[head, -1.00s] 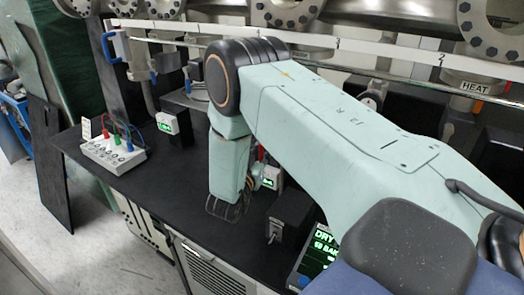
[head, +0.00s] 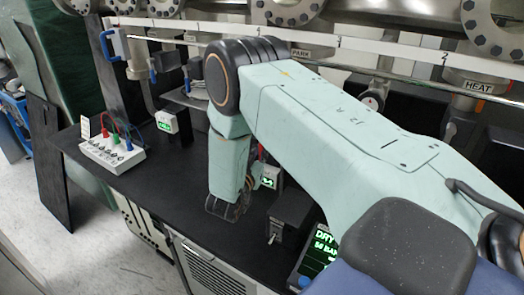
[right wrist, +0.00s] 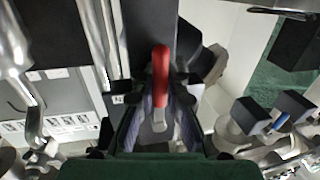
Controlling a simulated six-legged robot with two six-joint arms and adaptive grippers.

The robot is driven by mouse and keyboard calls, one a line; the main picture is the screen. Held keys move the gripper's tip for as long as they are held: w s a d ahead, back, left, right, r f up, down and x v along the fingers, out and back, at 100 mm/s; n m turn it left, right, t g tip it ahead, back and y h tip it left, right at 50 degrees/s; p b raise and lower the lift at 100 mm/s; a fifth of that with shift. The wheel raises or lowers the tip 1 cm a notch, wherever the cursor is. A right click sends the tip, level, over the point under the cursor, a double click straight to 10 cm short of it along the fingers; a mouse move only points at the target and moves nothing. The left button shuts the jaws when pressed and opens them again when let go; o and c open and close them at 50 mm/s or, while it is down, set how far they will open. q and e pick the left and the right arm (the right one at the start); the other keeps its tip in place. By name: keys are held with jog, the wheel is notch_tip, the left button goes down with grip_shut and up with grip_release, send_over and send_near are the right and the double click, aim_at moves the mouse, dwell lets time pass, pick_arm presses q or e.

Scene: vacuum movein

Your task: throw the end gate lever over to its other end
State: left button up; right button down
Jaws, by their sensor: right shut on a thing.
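A lever with a red grip (right wrist: 161,75) and a pale metal lower part stands in the middle of the right wrist view. My right gripper (right wrist: 160,122) is shut on it, with a finger on each side of the lower part. In the head view my right arm reaches in from the right and bends down over the bench. That arm hides most of the gripper's surroundings there, and I cannot make out the grip on the lever in that view. My left gripper is in neither view.
A black bench (head: 130,185) carries a white box with coloured plugs (head: 112,154) at the left. A small green display (head: 165,122), a dark block with a toggle (head: 290,218) and a "DRY" screen (head: 318,250) stand near my arm. Flanged steel pipework (head: 287,12) runs along the back.

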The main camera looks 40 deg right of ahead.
jog(key=w+a+r+m+g+h+b, duration=0.1)
jog(key=w+r+m+b, duration=0.1)
jog(key=m+b, duration=0.7)
jog(key=w+a+r+m+g+h+b, duration=0.1)
jog(key=w+r+m+g+h+b, duration=0.1)
jog(key=m+b, duration=0.7)
notch_tip(320, 180, up, 2)
jog(key=w+m, duration=0.1)
jog(key=m, duration=0.2)
jog(key=shift+w+r+h, duration=0.15)
jog(key=shift+w+h, duration=0.15)
jog(key=shift+d+r+m, duration=0.1)
jog(key=shift+r+m, duration=0.15)
jog(key=shift+m, duration=0.15)
jog(key=c, duration=1.7)
grip_release()
jog(key=o, duration=0.3)
jog(key=shift+s+r, duration=0.15)
jog(key=shift+s, duration=0.05)
jog(key=shift+w+f, duration=0.2)
